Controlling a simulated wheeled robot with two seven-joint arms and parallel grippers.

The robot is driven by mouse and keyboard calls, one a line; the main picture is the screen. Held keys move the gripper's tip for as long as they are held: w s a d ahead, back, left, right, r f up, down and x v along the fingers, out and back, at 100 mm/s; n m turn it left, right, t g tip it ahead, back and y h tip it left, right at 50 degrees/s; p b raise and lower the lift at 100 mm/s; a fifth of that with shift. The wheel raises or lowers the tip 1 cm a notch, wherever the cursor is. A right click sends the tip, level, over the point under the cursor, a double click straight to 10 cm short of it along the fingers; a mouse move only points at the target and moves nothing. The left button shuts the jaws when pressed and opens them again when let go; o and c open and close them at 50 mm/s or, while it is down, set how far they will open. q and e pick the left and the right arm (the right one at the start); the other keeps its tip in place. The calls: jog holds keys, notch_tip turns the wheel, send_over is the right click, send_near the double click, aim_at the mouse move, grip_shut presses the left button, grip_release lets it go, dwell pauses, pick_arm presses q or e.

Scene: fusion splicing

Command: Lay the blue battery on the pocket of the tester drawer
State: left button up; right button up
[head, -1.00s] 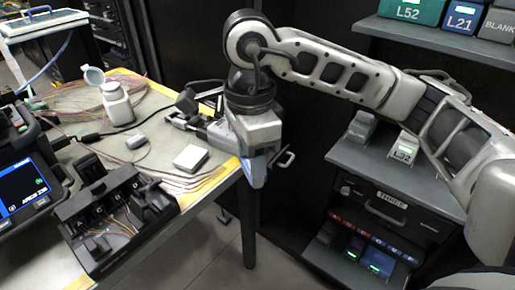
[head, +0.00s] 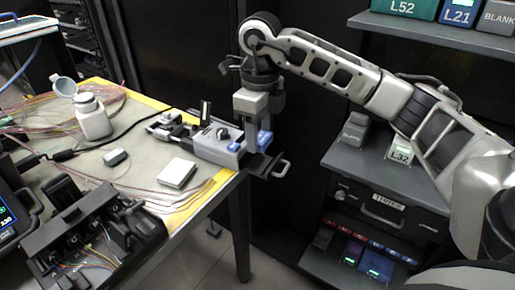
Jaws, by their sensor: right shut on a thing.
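My right gripper (head: 250,143) points down at the table's right corner, shut on the blue battery. The blue battery (head: 265,138) shows on both sides of the near finger, which hides its middle. The open tester drawer (head: 262,166) is a dark tray with a handle, sticking out past the table corner from the grey tester (head: 212,147). The battery is over or beside the inner part of the drawer. The pocket is mostly hidden, and I cannot tell whether the battery touches it. My left gripper is not in view.
A white box (head: 177,173), a small grey block (head: 115,157) and a white bottle (head: 93,117) stand on the table among loose fibres. A dark open splicing unit (head: 90,240) is at the lower left. A grey shelf cabinet (head: 375,175) stands right, past a floor gap.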

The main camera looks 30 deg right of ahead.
aim_at(258, 163)
jog(key=w+f, duration=0.1)
jog(key=f, duration=0.1)
jog(key=w+d+f, duration=0.1)
jog(key=w+f, duration=0.1)
jog(key=shift+d, duration=0.2)
notch_tip(258, 163, down, 3)
jog(key=shift+r, duration=0.1)
jog(key=shift+f+b, duration=0.45)
jog(key=shift+f, duration=0.15)
jog(key=o, duration=1)
jog(key=shift+r, duration=0.1)
